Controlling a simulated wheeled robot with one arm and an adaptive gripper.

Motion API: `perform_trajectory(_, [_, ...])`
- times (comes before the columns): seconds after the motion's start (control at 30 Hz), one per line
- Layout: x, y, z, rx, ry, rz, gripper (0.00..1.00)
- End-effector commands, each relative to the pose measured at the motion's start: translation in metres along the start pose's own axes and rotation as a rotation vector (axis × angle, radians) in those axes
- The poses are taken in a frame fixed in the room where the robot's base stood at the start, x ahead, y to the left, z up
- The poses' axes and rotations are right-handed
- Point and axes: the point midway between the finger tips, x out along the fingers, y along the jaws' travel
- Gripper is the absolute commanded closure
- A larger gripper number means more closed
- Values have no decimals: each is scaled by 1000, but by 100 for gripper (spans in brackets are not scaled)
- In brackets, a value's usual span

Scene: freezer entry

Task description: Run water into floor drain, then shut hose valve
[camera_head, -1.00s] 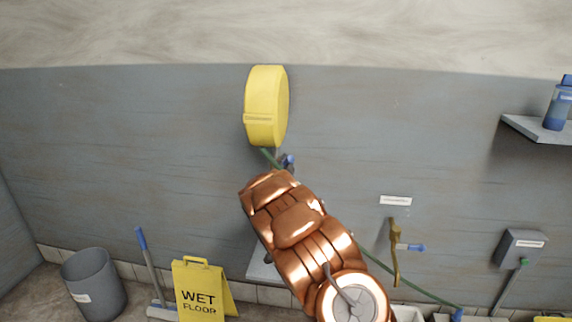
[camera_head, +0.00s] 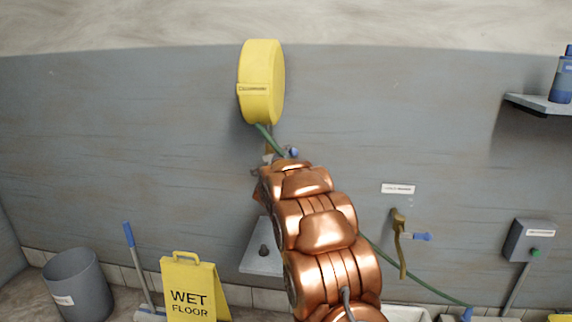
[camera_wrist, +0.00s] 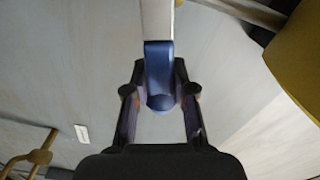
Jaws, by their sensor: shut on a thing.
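The yellow hose reel (camera_head: 262,82) is on the grey wall in the head view, and its edge shows at the right of the wrist view (camera_wrist: 298,55). A green hose (camera_head: 268,138) runs down from it, behind my arm, to a blue end piece (camera_head: 467,314) at lower right. Below the reel is a small blue valve handle (camera_head: 293,152). In the wrist view my gripper (camera_wrist: 160,108) is shut on a blue handle (camera_wrist: 159,75) on a pale bar. My arm mostly hides the gripper in the head view. No floor drain is visible.
A grey box (camera_head: 530,240) and a shelf (camera_head: 540,104) are farther right. A wet-floor sign (camera_head: 190,290) and bin (camera_head: 77,285) stand at left.

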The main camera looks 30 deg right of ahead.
Motion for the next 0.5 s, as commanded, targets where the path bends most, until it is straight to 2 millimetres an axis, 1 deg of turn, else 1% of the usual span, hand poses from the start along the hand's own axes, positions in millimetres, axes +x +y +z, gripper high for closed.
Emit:
perform_trajectory(0.03, [0, 10, 3, 31, 0, 0, 100])
perform_trajectory(0.27, [0, 19, 2, 157, 1, 1, 100])
perform_trajectory(0.5, [0, 22, 3, 255, 2, -1, 100])
